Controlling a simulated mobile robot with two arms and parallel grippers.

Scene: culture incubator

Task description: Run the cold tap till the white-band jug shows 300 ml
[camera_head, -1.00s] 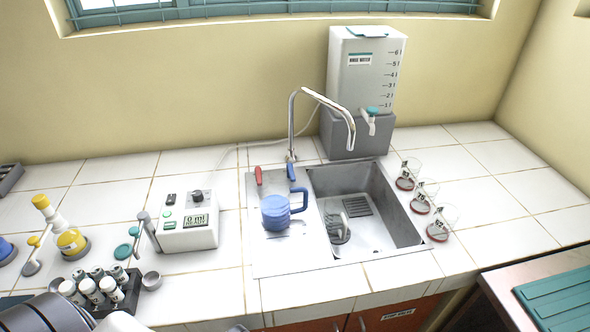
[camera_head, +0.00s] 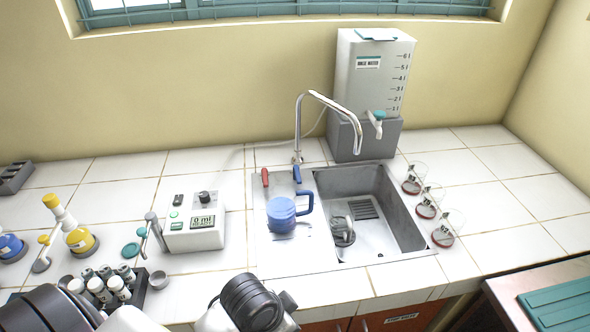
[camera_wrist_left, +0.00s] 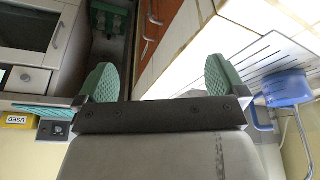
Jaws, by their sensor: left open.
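A clear grey jug (camera_head: 342,232) with a handle stands in the sink (camera_head: 405,235), roughly below the curved tap spout (camera_head: 357,145). A blue jug (camera_head: 281,214) stands on the drainboard left of the sink; it also shows in the left wrist view (camera_wrist_left: 287,88). I cannot make out a white band on either. The tap has a red lever (camera_head: 265,178) and a blue lever (camera_head: 297,174). No water shows at the spout. My left gripper (camera_wrist_left: 160,84) is open and empty, its green fingers apart, in front of the counter. My right gripper is not in view.
A box with a display (camera_head: 194,220) reading 0 ml stands left of the drainboard. A water tank (camera_head: 375,75) stands behind the sink. Several small glass vessels (camera_head: 427,205) line its right side. Bottles (camera_head: 80,238) and a vial rack (camera_head: 132,297) are at left.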

